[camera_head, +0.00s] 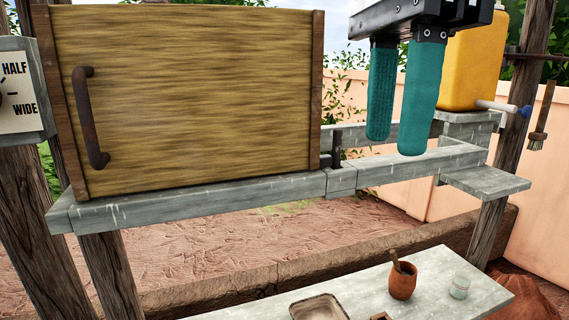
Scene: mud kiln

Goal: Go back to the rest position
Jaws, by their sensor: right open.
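My right gripper (396,98) hangs down from the top right, with two teal fingers pointing downward. The fingers are apart and nothing shows between them. It is above and in front of the grey frame rail, right of the wooden panel (190,100). The panel is upright, with a dark curved handle (90,118) on its left side. My left gripper does not show in the head view.
A yellow container (470,65) with a spout stands on a ledge at the right. A clay pot (403,280) with a stick in it and a small glass jar (460,286) stand on the lower shelf (440,262). A tray (318,308) lies at the bottom. A dial panel (20,115) is at the left.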

